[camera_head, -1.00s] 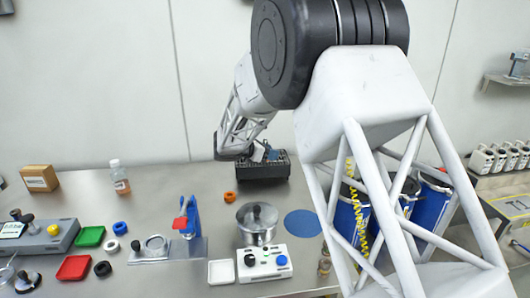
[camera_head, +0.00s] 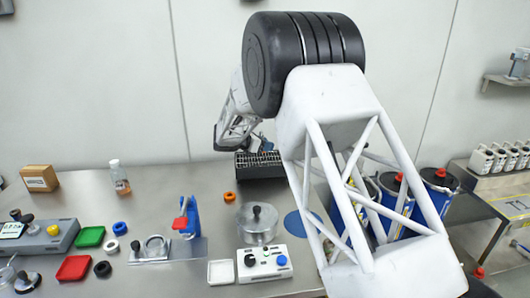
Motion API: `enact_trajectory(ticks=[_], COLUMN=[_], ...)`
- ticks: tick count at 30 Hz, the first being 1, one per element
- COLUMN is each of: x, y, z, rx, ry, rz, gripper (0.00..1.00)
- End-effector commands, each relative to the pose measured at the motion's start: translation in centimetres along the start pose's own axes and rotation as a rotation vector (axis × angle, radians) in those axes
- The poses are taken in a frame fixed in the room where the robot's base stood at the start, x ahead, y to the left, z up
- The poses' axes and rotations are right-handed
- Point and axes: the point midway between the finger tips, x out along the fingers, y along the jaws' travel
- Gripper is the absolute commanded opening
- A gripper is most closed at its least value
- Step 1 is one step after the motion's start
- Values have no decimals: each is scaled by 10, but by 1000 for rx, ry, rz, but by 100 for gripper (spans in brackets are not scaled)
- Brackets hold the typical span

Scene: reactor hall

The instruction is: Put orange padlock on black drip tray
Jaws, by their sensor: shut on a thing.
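The black drip tray (camera_head: 243,170), with a slatted top, stands at the back of the steel bench, left of my arm. My gripper (camera_head: 263,143) shows small and partly hidden by my own arm, just above and behind the tray's back edge. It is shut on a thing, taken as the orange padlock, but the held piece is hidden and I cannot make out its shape. A small orange ring-like piece (camera_head: 229,197) lies on the bench in front of the tray.
A lidded steel pot (camera_head: 258,225) and a control box (camera_head: 265,262) stand in front of the tray. A blue round mat (camera_head: 303,222) is partly behind my arm. A bottle (camera_head: 120,178) and a carton (camera_head: 39,178) stand left. Bench between bottle and tray is clear.

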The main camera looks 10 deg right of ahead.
Motion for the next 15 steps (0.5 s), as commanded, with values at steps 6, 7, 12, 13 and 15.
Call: enact_trajectory(ticks=[6, 7, 12, 13, 15], x=[2, 3, 11, 12, 15], y=[6, 8, 8, 8, 8], z=[0, 0, -18, -22, -27], rx=[0, 1, -2, -1, 0], ry=[0, 0, 1, 0, 0], rz=[0, 0, -1, -1, -1], gripper=[16, 16, 16, 16, 16])
